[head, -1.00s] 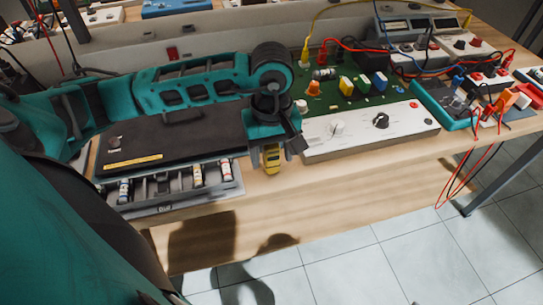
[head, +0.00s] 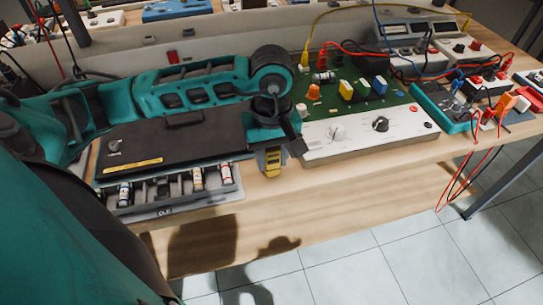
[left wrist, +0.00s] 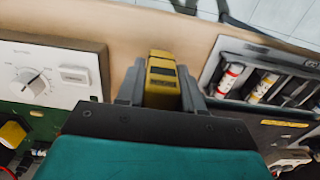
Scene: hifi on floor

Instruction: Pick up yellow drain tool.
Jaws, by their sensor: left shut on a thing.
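The yellow drain tool (left wrist: 162,78) is a small yellow block with dark bands. It sits between the two grey fingers of my left gripper (left wrist: 160,88), which is shut on it. In the head view the yellow drain tool (head: 273,163) shows below my left gripper (head: 271,158), over the bare wood near the table's front edge. I cannot tell whether it touches the table. My right gripper is not seen in these frames.
A dark case (head: 222,136) with a grey drawer (head: 228,195) of small cylinders stands to the left. A white control panel (head: 360,134) with a green board (head: 378,105) stands to the right. The table's front strip (head: 300,195) is bare wood. Red cables (head: 461,180) hang at the right.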

